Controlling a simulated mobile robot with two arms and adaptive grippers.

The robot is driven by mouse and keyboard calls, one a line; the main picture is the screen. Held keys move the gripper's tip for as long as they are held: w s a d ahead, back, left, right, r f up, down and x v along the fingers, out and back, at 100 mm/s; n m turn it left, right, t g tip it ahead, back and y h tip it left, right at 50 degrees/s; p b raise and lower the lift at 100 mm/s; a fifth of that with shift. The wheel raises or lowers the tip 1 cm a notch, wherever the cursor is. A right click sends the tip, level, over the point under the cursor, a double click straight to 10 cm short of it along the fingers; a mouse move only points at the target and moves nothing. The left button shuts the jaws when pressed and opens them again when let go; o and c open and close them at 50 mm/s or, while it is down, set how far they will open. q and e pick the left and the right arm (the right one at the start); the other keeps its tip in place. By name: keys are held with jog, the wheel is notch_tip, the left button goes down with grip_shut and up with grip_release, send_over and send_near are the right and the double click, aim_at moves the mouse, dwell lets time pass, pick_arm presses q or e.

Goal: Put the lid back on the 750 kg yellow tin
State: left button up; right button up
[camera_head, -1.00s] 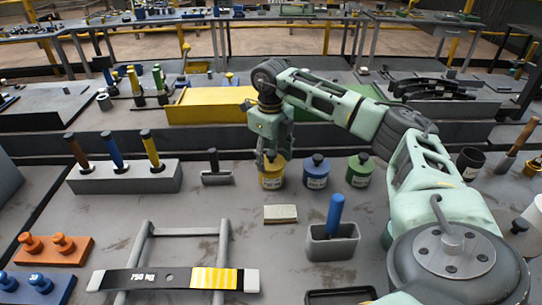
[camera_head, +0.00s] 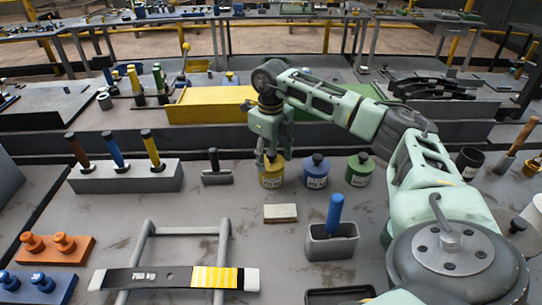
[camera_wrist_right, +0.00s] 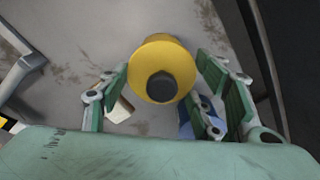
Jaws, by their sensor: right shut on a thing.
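The yellow tin (camera_head: 271,173) stands on the bench at the left end of a row with a blue tin (camera_head: 316,171) and a green tin (camera_head: 360,170). Its label is too small to read. My right gripper (camera_head: 271,156) is at the top of the yellow tin, pointing down. In the right wrist view, a round yellow lid (camera_wrist_right: 144,58) with a dark knob (camera_wrist_right: 162,87) lies between the fingers, which are shut on it. I cannot tell whether the lid is seated on the tin. My left gripper is not in view.
A grey holder (camera_head: 333,247) with a blue handle stands in front of the tins, beside a small pale block (camera_head: 280,212). A grey frame bears a bar (camera_head: 150,279) marked 750 kg. A block with several handles (camera_head: 125,178) stands left.

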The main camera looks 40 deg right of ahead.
jog(key=o, duration=1.2)
jog(key=shift+o, duration=0.4)
jog(key=o, duration=0.4)
jog(key=shift+r+p, duration=2.95)
jog(key=shift+r, duration=0.6)
